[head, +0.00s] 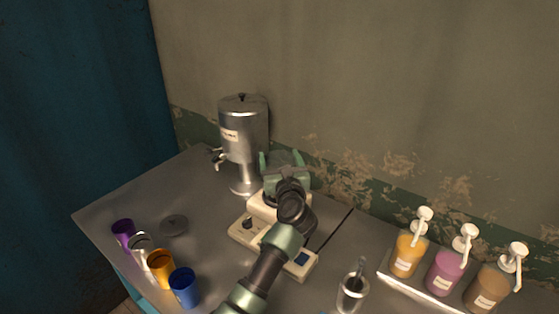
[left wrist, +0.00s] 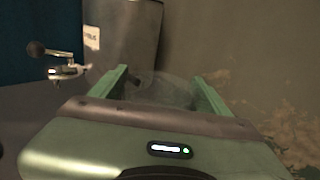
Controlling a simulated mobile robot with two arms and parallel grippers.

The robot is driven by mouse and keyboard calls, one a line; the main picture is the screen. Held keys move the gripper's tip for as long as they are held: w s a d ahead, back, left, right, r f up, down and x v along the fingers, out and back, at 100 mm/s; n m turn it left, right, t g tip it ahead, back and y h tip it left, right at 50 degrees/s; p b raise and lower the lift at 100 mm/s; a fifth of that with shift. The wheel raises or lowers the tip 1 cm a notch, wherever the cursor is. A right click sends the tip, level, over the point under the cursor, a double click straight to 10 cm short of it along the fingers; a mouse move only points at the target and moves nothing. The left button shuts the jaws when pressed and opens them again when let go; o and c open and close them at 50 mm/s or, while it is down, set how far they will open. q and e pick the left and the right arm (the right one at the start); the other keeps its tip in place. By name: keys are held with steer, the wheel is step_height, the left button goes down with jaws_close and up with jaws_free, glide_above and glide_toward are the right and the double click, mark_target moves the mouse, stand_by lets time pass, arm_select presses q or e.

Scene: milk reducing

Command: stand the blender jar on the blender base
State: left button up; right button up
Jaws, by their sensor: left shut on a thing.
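The cream blender base (head: 242,235) stands on the metal table, with a dark knob on its left part and a blue panel on its right. My left gripper (head: 284,159) is above the rear of the base and hides part of it. Its green fingers are shut on the see-through blender jar (head: 285,158). In the left wrist view the jar (left wrist: 165,92) shows faintly between the two fingertips (left wrist: 160,88). My gripper and arm hide the jar's lower part, so I cannot tell whether it touches the base. My right gripper is not in view.
A steel dispenser (head: 243,125) with a tap stands close behind and left of the jar. A metal cup (head: 351,294) and a tray (head: 420,288) of pump bottles are at the right.

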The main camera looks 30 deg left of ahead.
arm_select(q)
steer(key=shift+f, duration=0.15)
steer(key=shift+f, duration=0.2)
steer(key=o, duration=2.1)
steer(key=shift+r, duration=0.25)
steer(key=p+v, duration=0.1)
steer(key=v, duration=1.1)
steer(key=shift+f, duration=0.1)
steer(key=shift+p, duration=0.3)
